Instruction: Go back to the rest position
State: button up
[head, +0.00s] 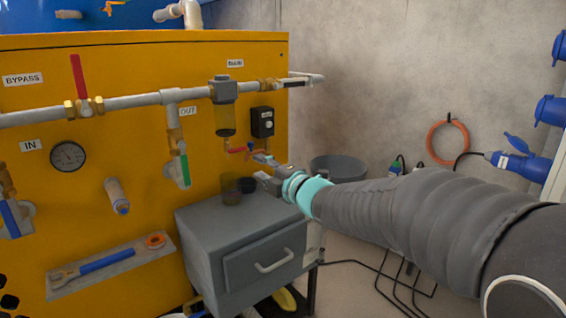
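My gripper (259,167) is at the end of my arm, which reaches in from the lower right with a ribbed grey sleeve and a teal ring. Its two fingers are apart, with nothing seen between them. It is above the right part of the grey drawer cabinet (205,228), in front of the yellow tank panel (135,140). A small red lever (239,150) is just beyond the upper finger; I cannot tell whether they touch. Below the fingers, a brownish clear cup (231,191) and a dark round lid or cup (248,184) stand on the cabinet.
A grey pipe (130,103) with a filter bowl (225,118) and valves runs along the panel. A black switch box (262,122) is above my gripper. A grey bin (340,169) stands behind my arm. Black cables (385,285) lie on the floor.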

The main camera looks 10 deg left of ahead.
jog(key=w+d+f+m+h, duration=0.2)
jog(key=d+f+m+h, duration=0.4)
jog(key=f+m, duration=0.15)
jog(key=s+d+f+m+g+h+p, duration=0.1)
jog(key=s+d+f+m+h, duration=0.2)
jog(key=d+m, duration=0.15)
jog(key=s+d+f+m+g+h, duration=0.1)
jog(key=s+d+f+m+h, duration=0.15)
jog(key=d, duration=0.35)
jog(key=s+d+r+m+g+h+p, duration=0.1)
jog(key=s+d+m+g+p, duration=0.2)
jog(key=s+d+m, duration=0.5)
jog(key=s+d+r+m+g+h+p, duration=0.15)
jog(key=s+d, duration=0.25)
jog(key=s, duration=0.8)
jog(key=s+d+r+m+p, duration=0.3)
jog(key=s+d+r+p, duration=0.1)
jog(key=s+r, duration=0.3)
jog(key=shift+s+d+m+y+p, duration=0.15)
jog(key=shift+s+m+y+p, duration=0.15)
jog(key=shift+s+p, duration=0.4)
jog(key=shift+t, duration=0.25)
